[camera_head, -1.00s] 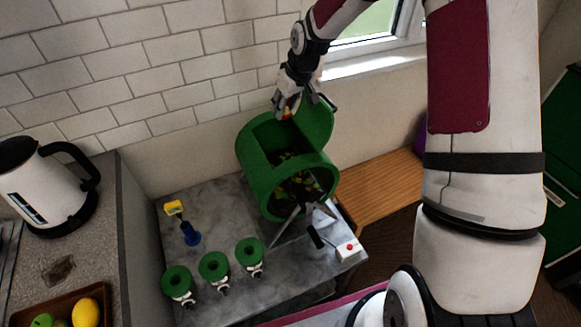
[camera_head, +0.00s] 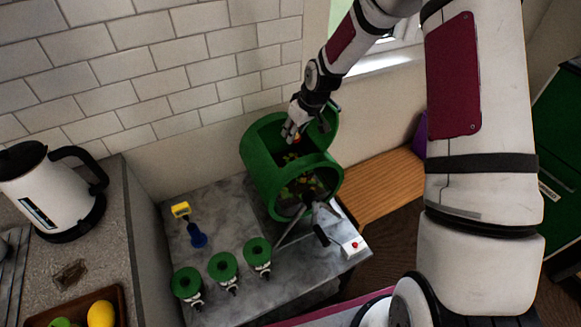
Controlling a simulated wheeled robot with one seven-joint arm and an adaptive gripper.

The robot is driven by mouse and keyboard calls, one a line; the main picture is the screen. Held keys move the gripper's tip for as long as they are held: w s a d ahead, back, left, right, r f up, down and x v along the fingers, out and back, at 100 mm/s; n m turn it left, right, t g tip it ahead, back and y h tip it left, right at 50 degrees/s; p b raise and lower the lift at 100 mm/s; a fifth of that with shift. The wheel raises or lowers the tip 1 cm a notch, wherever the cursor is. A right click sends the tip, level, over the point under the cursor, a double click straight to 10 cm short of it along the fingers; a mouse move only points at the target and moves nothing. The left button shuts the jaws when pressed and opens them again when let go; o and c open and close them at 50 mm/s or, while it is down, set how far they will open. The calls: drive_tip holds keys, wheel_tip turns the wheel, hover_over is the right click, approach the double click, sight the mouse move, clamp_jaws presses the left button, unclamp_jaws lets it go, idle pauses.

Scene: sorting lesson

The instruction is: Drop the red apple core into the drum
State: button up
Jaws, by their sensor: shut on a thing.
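The green drum (camera_head: 262,178) lies on its side on a stand on the grey table. Its upper opening faces up, and bits of scraps show inside through the opening and the clear front end. My gripper (camera_head: 291,134) is at the drum's upper opening, pointing down. It is shut on the red apple core (camera_head: 297,140), of which only a small red and yellow part shows beside the fingers. I cannot tell how far below the rim the core hangs.
A white box with a red button (camera_head: 353,246) is at the right edge. A kettle (camera_head: 50,190) is at left.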

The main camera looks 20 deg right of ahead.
drive_tip(key=shift+f, duration=0.1)
drive_tip(key=o, duration=1.2)
drive_tip(key=shift+c, duration=0.2)
drive_tip(key=v, duration=1.2)
drive_tip(key=s+a+r+m+h, duration=0.1)
drive_tip(key=s+r+m+h, duration=0.15)
drive_tip(key=s+r, duration=1.4)
drive_tip(key=s+a+r+m+t, duration=0.1)
drive_tip(key=s+r+m, duration=0.1)
drive_tip(key=s, duration=1.3)
drive_tip(key=shift+s+r+y, duration=0.15)
drive_tip(key=shift+r+y, duration=0.2)
drive_tip(key=shift+r, duration=0.2)
